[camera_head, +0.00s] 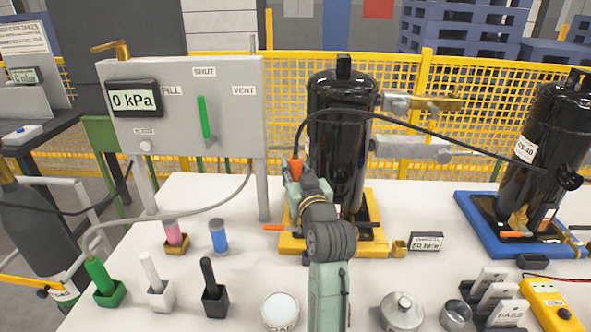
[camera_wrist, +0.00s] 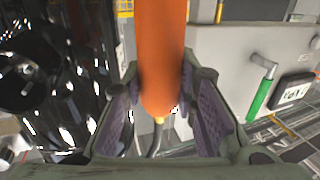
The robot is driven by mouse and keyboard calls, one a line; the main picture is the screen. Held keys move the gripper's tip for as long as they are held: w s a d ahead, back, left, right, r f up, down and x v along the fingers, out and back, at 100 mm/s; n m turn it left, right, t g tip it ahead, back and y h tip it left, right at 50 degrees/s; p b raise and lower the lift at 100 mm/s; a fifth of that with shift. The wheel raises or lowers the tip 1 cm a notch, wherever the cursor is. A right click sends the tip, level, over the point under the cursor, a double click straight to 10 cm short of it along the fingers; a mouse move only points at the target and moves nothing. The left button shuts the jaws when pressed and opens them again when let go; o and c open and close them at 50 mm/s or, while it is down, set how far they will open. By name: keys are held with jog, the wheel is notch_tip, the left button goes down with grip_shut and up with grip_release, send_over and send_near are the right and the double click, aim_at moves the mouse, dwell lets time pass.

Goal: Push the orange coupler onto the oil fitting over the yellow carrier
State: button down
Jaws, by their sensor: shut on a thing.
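The orange coupler (camera_head: 296,169) is upright at the left side of the black compressor (camera_head: 343,93) that stands on the yellow carrier (camera_head: 290,244). My gripper (camera_head: 294,182) is shut on the coupler, well above the carrier. In the wrist view the coupler (camera_wrist: 163,50) lies between the purple pads of my gripper (camera_wrist: 167,82), with a brass-coloured tip and a thin dark line at its lower end. The compressor wall (camera_wrist: 60,90) fills the left of that view. I cannot make out the oil fitting; my arm covers part of the carrier and compressor.
A black hose (camera_head: 425,132) arches from near the coupler to the right. The grey valve panel (camera_head: 235,125) with a green lever (camera_head: 205,117) stands close on the left. A second compressor sits on a blue carrier (camera_head: 480,222). Bottles and cans (camera_head: 280,310) line the front.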

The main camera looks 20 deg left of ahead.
jog(key=c, duration=1.2)
grip_release()
jog(key=v, duration=0.7)
jog(key=shift+s+d, duration=0.2)
